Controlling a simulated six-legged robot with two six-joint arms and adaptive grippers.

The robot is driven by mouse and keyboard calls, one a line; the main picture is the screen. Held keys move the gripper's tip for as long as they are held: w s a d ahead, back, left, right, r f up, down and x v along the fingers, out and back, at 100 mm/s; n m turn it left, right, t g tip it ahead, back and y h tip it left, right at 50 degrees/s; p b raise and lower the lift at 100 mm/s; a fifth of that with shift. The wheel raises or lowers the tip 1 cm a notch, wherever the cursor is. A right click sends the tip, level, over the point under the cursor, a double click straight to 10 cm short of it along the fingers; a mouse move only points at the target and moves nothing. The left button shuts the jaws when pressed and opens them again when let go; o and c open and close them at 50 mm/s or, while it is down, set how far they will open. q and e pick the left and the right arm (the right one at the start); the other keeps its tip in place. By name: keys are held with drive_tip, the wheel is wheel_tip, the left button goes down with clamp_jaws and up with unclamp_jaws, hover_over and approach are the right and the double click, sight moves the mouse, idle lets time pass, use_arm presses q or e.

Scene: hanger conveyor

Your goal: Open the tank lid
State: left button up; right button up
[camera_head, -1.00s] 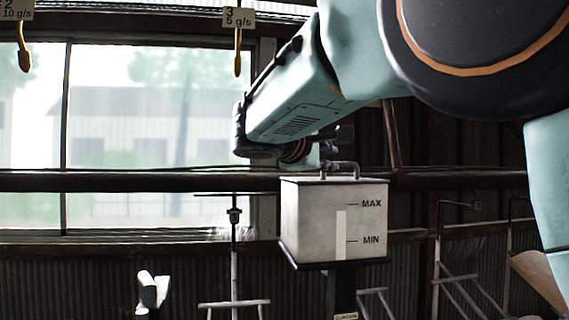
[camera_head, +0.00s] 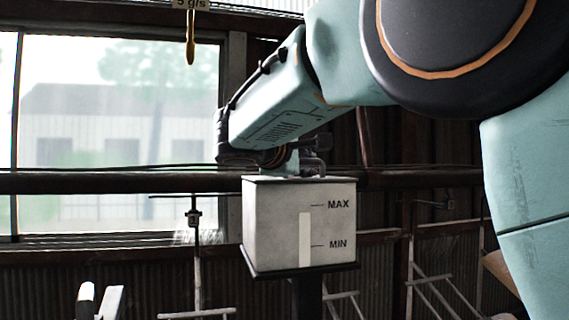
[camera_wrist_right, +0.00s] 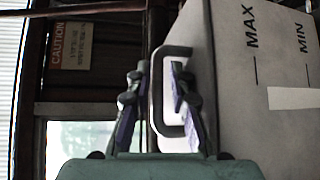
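The tank (camera_head: 275,225) is a pale grey box with MAX and MIN marks, on a dark stand in the middle of the head view. Its flat lid (camera_head: 262,179) lies on top, closed. A bent-bar handle (camera_wrist_right: 186,52) rises from the lid in the right wrist view. My right gripper (camera_wrist_right: 158,78) is open, with one finger on each side of the handle's outer bar. In the head view my right gripper (camera_head: 316,152) is small and dark just above the lid, partly hidden by the wrist. My left gripper is not in view.
A hanging yellow hook (camera_head: 190,40) with a tag is at the upper left. A window (camera_head: 120,120) and a dark rail (camera_head: 90,182) are behind the tank. A red caution sign (camera_wrist_right: 70,45) shows in the right wrist view. White posts stand at the lower left.

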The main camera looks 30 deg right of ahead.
drive_tip(key=shift+w+a, duration=0.15)
drive_tip(key=shift+w, duration=0.15)
drive_tip(key=shift+w+a, duration=0.1)
drive_tip(key=shift+a, duration=0.05)
drive_tip(key=shift+c, duration=0.5)
drive_tip(key=shift+s+a+r, duration=0.15)
drive_tip(key=shift+s+a, duration=0.05)
drive_tip(key=shift+s, duration=0.3)
drive_tip(key=c, duration=0.3)
drive_tip(key=shift+s+d+r, duration=0.1)
drive_tip(key=shift+s+d, duration=0.05)
drive_tip(key=shift+s, duration=0.1)
clamp_jaws()
drive_tip(key=shift+w, duration=0.1)
